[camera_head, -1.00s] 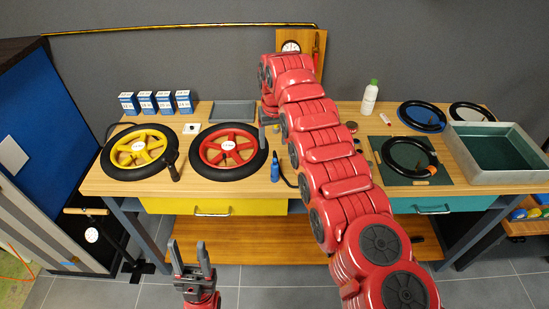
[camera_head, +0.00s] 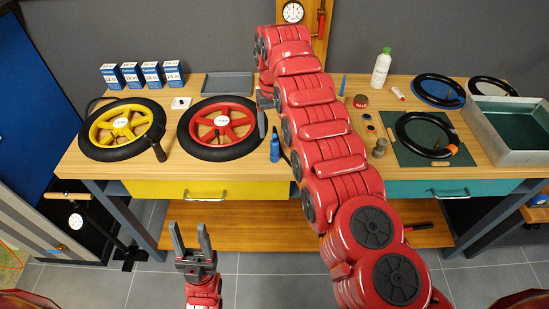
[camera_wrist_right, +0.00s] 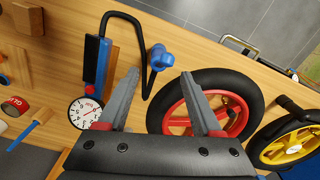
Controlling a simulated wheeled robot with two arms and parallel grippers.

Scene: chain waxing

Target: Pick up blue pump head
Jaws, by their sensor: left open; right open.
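The blue pump head (camera_head: 275,149) stands near the front edge of the workbench, right of the red-spoked wheel. My left gripper (camera_head: 191,236) is open and empty in front of the bench, fingers pointing up. My right arm hides the bench middle in the head view.
The red-spoked wheel (camera_head: 221,127) lies close to my right gripper, with the yellow-spoked wheel (camera_head: 122,129) further left. A grey tray (camera_head: 229,84) lies behind. A white bottle (camera_head: 381,69) stands right.

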